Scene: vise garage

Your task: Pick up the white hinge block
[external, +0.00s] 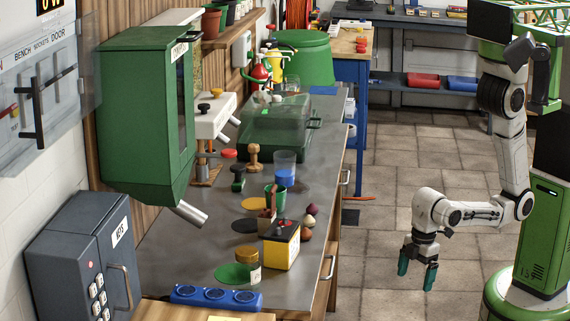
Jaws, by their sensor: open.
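My gripper (417,274) hangs over the tiled floor, to the right of the workbench (215,232). Its two green fingers point down and stand apart with nothing between them. I cannot make out a white hinge block for certain. Small pale items (262,97) lie at the far part of the bench near a red can, too small to tell apart. A yellow and white box with a dark top (281,247) stands near the bench's right edge.
The bench also holds a green-lidded clear case (271,133), a blue-filled cup (285,170), a wooden tamper (253,158), and a blue three-dial strip (216,297) in front. A green cabinet (140,105) overhangs its left side. The floor between bench and base is clear.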

